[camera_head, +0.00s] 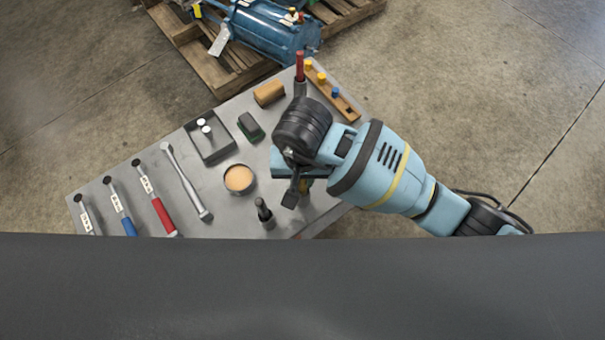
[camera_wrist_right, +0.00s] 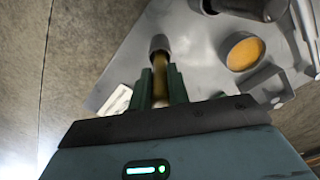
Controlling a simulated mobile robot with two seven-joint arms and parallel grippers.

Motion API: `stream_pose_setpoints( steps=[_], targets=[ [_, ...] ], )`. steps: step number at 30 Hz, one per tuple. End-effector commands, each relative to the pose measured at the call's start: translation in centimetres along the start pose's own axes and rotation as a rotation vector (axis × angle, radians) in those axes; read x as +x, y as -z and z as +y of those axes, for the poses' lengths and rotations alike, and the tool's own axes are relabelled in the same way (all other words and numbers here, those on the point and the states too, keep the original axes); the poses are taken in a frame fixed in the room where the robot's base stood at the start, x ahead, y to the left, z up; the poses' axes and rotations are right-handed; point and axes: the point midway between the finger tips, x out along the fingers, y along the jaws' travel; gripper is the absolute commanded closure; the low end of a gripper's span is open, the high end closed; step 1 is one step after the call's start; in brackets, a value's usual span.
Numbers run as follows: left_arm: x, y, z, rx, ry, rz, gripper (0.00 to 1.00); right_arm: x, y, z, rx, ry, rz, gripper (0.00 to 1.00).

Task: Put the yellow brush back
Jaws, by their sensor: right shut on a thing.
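My right gripper (camera_head: 305,184) is over the near right part of the grey table, mostly hidden by its own wrist. In the wrist view its two green fingers (camera_wrist_right: 160,84) are shut on the yellow brush (camera_wrist_right: 159,88), a yellow-brown handle. A grey cylindrical part (camera_wrist_right: 160,44) is at the handle's far end; I cannot tell whether it belongs to the brush or touches the table. Only a speck of yellow shows at the gripper in the head view. A wooden rack (camera_head: 345,104) at the table's right edge holds pegs with yellow and blue tops. My left gripper is out of view.
A red-handled tool (camera_head: 300,68) stands upright close behind my wrist. A round tin with orange content (camera_head: 239,179), a dark upright tool (camera_head: 264,211), a grey tray (camera_head: 209,150) and several wrenches lie left. A pallet with a blue machine (camera_head: 265,28) is behind.

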Motion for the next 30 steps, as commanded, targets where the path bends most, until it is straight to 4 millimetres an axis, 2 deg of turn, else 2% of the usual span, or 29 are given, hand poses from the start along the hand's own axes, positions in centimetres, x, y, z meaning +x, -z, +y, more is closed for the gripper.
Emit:
stream_pose_setpoints(
  steps=[1,6,17,23,30],
  targets=[
    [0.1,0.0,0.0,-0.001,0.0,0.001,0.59,0.2,0.0,0.0,0.0,-0.001,-0.001,0.81],
    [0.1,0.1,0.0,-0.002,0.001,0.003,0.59,0.1,0.0,0.0,0.0,-0.001,0.0,0.61],
    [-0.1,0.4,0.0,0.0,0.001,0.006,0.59,-0.5,0.0,0.0,0.001,0.0,0.001,0.61],
    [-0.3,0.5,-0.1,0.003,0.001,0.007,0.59,-3.4,0.2,0.1,-0.001,-0.001,0.007,0.61],
    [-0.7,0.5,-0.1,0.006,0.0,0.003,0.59,-8.3,0.1,0.0,-0.002,0.0,0.006,0.61]
  ],
)
